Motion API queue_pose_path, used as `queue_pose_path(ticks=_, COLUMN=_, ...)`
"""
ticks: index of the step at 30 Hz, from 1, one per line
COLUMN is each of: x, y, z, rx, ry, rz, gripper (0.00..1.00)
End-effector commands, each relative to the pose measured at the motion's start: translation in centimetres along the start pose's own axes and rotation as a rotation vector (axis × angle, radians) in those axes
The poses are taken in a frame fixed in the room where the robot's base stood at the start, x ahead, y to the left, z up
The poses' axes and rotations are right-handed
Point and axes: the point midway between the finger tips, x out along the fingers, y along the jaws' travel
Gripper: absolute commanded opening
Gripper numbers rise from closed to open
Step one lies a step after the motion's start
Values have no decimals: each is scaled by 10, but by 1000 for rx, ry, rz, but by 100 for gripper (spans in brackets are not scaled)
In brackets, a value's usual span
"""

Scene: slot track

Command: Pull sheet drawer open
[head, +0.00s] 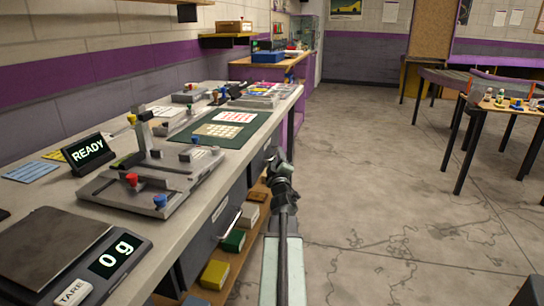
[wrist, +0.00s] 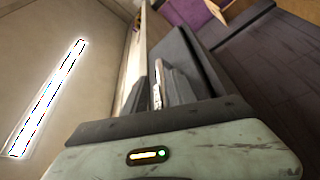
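Dark grey drawer fronts (head: 198,258) run under the long workbench on the left in the head view. They look shut. A pale bar handle (head: 230,223) shows on one front. I cannot tell which front is the sheet drawer. My gripper (head: 279,162) is in the aisle to the right of the bench front, apart from the pale handle and farther along the bench. Its fingers are too small and dark to read there. In the wrist view, my gripper's housing fills the bottom and dark finger parts (wrist: 168,88) stand above it; their gap is unclear.
On the bench (head: 150,252) are a scale (head: 55,245), a READY display (head: 88,150), a grey fixture with coloured knobs (head: 140,190) and a green mat (head: 205,135). A low wooden shelf (head: 232,268) holds coloured boxes. The floor to the right is clear up to a table (head: 510,107).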

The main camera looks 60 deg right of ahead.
Motion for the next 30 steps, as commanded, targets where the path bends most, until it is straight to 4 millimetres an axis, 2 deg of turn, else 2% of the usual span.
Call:
queue_pose_path(ticks=5, x=0, y=-3, z=-5, rx=2, ry=7, rz=-4, gripper=33)
queue_pose_path(ticks=6, x=0, y=-4, z=-6, rx=2, ry=8, rz=-4, gripper=30)
queue_pose_path(ticks=9, x=0, y=-5, z=-8, rx=3, ry=9, rz=-6, gripper=2)
queue_pose_path(ticks=10, x=0, y=-5, z=-8, rx=3, ry=10, rz=-6, gripper=0)
queue_pose_path(ticks=30, x=0, y=-7, z=-12, rx=3, ry=14, rz=-8, gripper=0)
